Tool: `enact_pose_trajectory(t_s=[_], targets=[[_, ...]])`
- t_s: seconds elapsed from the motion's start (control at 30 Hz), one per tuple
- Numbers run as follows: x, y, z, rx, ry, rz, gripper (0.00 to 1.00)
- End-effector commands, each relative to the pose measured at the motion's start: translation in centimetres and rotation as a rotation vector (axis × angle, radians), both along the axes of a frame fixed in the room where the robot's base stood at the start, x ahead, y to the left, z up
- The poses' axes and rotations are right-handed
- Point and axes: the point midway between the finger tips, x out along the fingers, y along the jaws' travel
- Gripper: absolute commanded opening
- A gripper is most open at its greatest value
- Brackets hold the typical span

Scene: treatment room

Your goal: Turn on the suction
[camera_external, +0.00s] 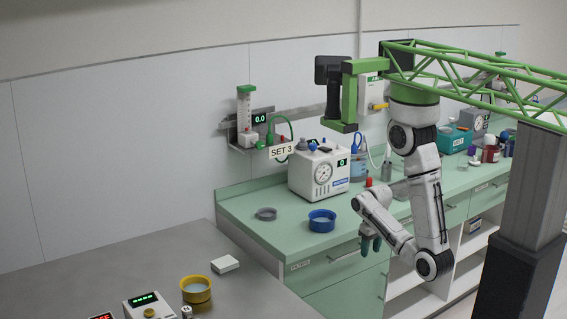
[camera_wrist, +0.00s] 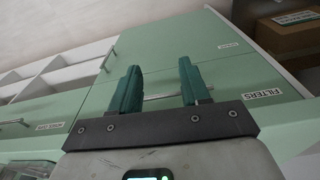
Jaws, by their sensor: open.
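A white box unit with a round dial gauge, a small green display and a blue label (camera_external: 321,172) stands on the green counter against the wall; it looks like the suction unit, but its label is too small to read. Dark knobs or fittings sit on its top. My gripper (camera_external: 371,240) hangs in front of the counter edge, lower and to the right of that unit, pointing down. In the wrist view my gripper (camera_wrist: 158,88) has its two teal fingers apart with nothing between them. The wrist view faces green cabinet fronts, so the unit is not in it.
A blue bowl (camera_external: 322,220) and a grey dish (camera_external: 266,214) stand on the counter before the unit. A flowmeter (camera_external: 245,118) with a "SET 3" tag is on the wall. A jar with a blue top (camera_external: 358,163) stands right of the unit. A grey table (camera_external: 150,265) is at front left.

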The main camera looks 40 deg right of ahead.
Motion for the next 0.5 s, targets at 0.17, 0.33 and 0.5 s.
enact_pose_trajectory(t_s=[0.17, 0.33, 0.5], targets=[[0.7, -1.5, 0.1, -0.036, 0.004, -0.035, 0.29], [2.7, -7.6, 0.7, -0.169, 0.028, -0.184, 0.12], [4.5, -14.9, 2.2, -0.318, 0.070, -0.409, 0.00]])
